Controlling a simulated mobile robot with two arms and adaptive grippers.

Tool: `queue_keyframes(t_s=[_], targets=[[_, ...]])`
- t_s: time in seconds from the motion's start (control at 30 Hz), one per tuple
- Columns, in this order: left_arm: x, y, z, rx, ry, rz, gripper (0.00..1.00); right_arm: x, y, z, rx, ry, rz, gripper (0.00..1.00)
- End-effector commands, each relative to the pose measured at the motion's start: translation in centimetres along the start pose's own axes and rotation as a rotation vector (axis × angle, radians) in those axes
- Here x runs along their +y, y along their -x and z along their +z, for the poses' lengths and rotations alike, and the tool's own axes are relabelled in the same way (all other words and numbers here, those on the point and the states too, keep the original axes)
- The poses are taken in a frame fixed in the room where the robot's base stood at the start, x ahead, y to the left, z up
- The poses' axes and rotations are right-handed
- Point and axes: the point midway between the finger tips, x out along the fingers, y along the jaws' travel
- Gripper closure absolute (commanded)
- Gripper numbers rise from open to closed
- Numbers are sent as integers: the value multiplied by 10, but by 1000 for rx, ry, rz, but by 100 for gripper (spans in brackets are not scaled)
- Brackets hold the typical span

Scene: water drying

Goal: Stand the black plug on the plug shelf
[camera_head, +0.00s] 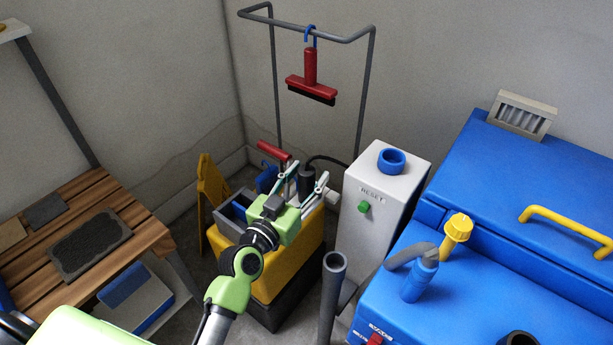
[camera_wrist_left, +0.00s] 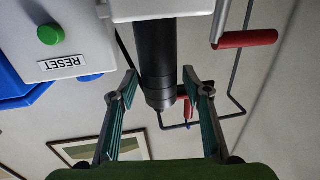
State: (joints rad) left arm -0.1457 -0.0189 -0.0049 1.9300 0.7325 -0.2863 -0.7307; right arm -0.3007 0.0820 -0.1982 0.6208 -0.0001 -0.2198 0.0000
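The black plug (camera_head: 306,181) is upright beside the white reset box (camera_head: 376,205), with a dark cable near its top. In the left wrist view, which is upside down, the plug (camera_wrist_left: 156,55) is a dark cylinder meeting a pale ledge (camera_wrist_left: 160,9), probably the plug shelf. Whether it rests fully on that ledge is hard to tell. My left gripper (camera_head: 303,189) is open at the plug. Its fingers in the left wrist view (camera_wrist_left: 162,97) stand apart on either side of the plug's narrow end, with gaps. My right gripper is not in view.
A yellow bucket cart (camera_head: 285,255) stands under my left gripper. A red-handled tool (camera_head: 273,151) stands close behind it. A grey pipe (camera_head: 333,275) rises in front of the box. A blue machine (camera_head: 465,290) fills the right, a wooden bench (camera_head: 150,235) the left.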

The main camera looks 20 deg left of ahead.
Motion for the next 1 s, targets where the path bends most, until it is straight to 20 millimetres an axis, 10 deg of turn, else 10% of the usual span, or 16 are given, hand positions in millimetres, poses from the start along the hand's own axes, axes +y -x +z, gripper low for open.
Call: queue_keyframes(t_s=[0.37, 1.0], targets=[[0, 4, -3, 0, 0, -1, 56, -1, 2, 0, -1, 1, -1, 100], [0, 111, -1, -2, -1, -1, 56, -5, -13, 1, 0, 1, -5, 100]])
